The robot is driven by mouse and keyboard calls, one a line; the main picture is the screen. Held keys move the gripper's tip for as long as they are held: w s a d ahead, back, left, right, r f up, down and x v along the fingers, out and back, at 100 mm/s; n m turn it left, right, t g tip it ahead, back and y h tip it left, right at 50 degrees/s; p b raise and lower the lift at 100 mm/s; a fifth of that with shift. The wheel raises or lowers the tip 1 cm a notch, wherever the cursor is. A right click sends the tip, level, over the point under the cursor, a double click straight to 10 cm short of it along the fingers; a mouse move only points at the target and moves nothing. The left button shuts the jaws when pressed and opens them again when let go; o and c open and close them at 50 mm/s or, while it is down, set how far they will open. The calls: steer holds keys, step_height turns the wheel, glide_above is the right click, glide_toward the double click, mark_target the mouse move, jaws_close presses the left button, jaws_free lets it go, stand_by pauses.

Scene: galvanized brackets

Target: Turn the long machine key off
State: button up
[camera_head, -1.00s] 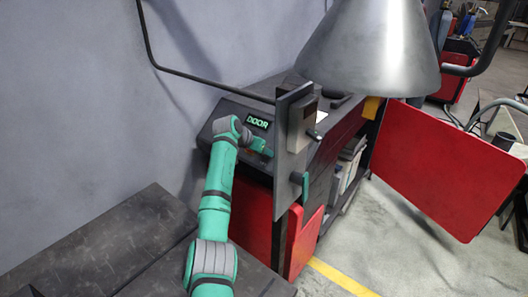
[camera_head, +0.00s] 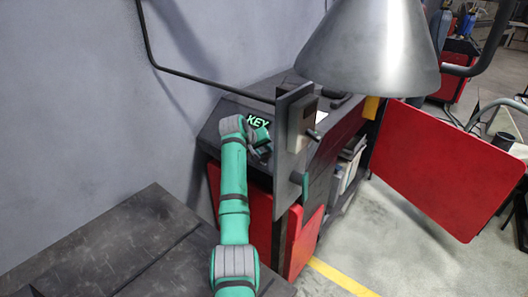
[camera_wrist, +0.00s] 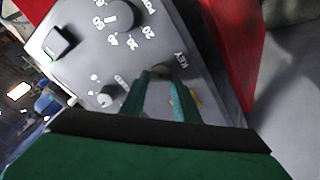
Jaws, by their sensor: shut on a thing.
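The long machine key (camera_wrist: 160,73) is at the KEY label on the grey control panel (camera_wrist: 82,78) in the wrist view. My gripper (camera_wrist: 163,84) has its green fingers on both sides of the key and is shut on it. The fingers cover most of the key, so its exact angle cannot be told. In the head view my gripper (camera_head: 263,151) reaches the machine's front, partly behind an upright grey plate, and the key is hidden there.
The panel also carries a large dark knob (camera_wrist: 120,14), a smaller knob (camera_wrist: 108,96) and a square button (camera_wrist: 58,42). The upright grey plate (camera_head: 290,130) stands close to my gripper's right. A metal lamp shade (camera_head: 370,50) hangs above. A red door (camera_head: 445,165) stands open at right.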

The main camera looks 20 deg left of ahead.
steer(key=n, duration=0.4)
steer(key=shift+r+n+y, duration=0.1)
steer(key=shift+n+y, duration=0.2)
steer(key=shift+a+n+g, duration=0.1)
steer(key=shift+n+g, duration=0.2)
steer(key=shift+n, duration=1.6)
steer(key=o, duration=1)
steer(key=shift+a, duration=0.1)
steer(key=shift+o, duration=0.2)
steer(key=d+v, duration=0.1)
steer(key=v, duration=0.9)
steer(key=shift+s+a+r, duration=0.25)
steer(key=shift+a+r, duration=0.05)
steer(key=shift+a, duration=0.1)
